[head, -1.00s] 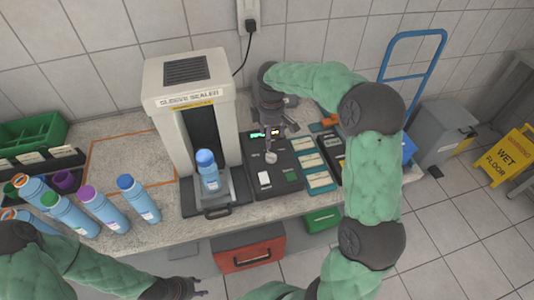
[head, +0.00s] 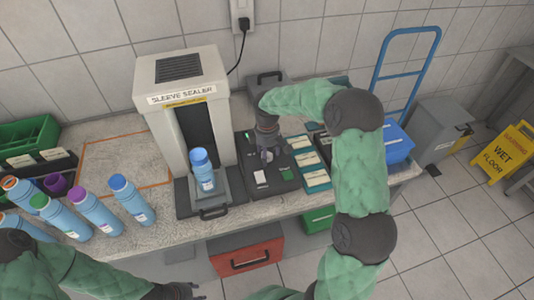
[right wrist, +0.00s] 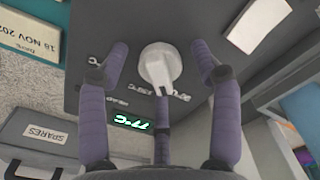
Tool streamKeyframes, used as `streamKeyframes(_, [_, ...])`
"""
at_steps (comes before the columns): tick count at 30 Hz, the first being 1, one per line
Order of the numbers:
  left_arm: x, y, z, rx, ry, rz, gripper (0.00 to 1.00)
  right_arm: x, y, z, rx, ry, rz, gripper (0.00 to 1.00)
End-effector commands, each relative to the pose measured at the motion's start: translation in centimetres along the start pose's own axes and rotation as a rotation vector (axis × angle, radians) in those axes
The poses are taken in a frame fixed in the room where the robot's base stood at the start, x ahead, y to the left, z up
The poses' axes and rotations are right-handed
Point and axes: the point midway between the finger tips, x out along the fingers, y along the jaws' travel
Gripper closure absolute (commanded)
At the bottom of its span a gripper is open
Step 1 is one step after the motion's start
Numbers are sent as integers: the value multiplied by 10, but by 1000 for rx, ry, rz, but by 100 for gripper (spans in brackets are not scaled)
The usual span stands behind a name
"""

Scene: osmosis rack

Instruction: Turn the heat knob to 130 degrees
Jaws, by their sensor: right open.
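The heat knob (right wrist: 160,65) is a pale round knob with a pointer, on the dark control panel (right wrist: 95,45) beside the sleeve sealer (head: 185,88). In the right wrist view its pointer faces the bottom of the picture. Printed degree marks around it are partly hidden. A green display (right wrist: 130,122) appears upside down and seems to read 77°C. My right gripper (right wrist: 161,58) is open, its fingers around the knob with gaps at both sides. In the head view the right gripper (head: 268,152) is over the panel. My left gripper (head: 188,290) is at the bottom edge, partly cut off.
A blue-capped bottle (head: 203,170) stands in the sealer's front. Several blue bottles (head: 90,207) stand at the left. Label trays (head: 312,170) lie right of the panel. A grey SPARES box (right wrist: 40,140) is close to the right gripper. A blue bin (head: 397,143) is farther right.

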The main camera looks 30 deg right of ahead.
Motion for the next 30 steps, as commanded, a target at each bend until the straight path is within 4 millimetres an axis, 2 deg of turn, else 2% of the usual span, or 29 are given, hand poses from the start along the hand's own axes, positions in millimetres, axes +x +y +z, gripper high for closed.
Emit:
streamKeyframes(4, [0,0,0,0,0,0,60,0,0,0,0,0,0,36])
streamKeyframes(10, [0,0,0,0,0,0,60,0,0,0,0,0,0,92])
streamKeyframes(20, [-2,0,0,0,0,0,60,0,0,0,26,0,-1,92])
streamKeyframes(30, [-10,3,0,0,0,0,60,-1,0,0,224,0,-1,92])
